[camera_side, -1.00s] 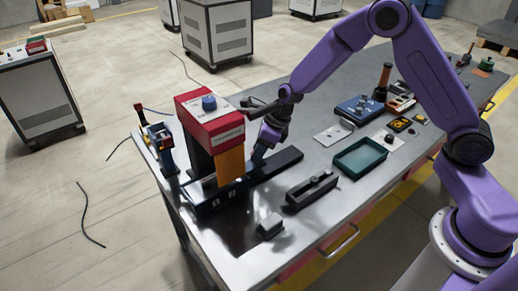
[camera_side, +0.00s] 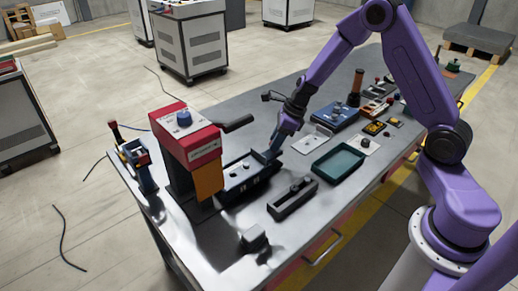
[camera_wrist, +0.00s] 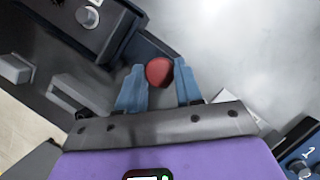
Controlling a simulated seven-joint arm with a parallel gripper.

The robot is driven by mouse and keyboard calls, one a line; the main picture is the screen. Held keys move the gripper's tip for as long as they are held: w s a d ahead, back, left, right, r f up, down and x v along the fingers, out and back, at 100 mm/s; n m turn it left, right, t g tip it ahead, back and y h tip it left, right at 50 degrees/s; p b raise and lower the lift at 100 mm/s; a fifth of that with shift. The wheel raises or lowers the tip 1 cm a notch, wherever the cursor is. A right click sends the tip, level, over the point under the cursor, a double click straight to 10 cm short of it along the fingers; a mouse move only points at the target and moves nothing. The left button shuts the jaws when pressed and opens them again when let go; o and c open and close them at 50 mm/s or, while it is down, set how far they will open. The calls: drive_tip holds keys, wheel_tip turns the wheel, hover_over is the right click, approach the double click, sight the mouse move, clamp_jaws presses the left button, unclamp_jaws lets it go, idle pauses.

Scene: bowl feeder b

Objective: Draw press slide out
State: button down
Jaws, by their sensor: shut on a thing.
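The press (camera_side: 190,140) is red with a blue knob on top and an orange front panel. The dark press slide (camera_side: 240,173) lies on the bench to its right, with small round parts on top. It also shows at the upper left of the wrist view (camera_wrist: 65,28). My gripper (camera_side: 274,153) is at the slide's right end. In the wrist view my gripper (camera_wrist: 160,84) has its two blue fingers on either side of a red knob (camera_wrist: 159,71), shut on it. How the knob joins the slide is hard to see.
A black lever (camera_side: 238,124) sticks out from the press above the slide. A dark fixture (camera_side: 293,198), a green tray (camera_side: 338,163) and a white plate (camera_side: 312,139) lie to the right. A small grey block (camera_side: 254,239) is near the front. Bare bench lies between them.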

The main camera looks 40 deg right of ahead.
drive_tip(key=d, duration=0.7)
drive_tip(key=shift+d, duration=0.4)
drive_tip(key=c, duration=0.8)
unclamp_jaws()
drive_tip(key=shift+o, duration=0.2)
drive_tip(key=v, duration=1.7)
drive_tip(key=shift+r, duration=0.2)
drive_tip(key=shift+s, duration=0.1)
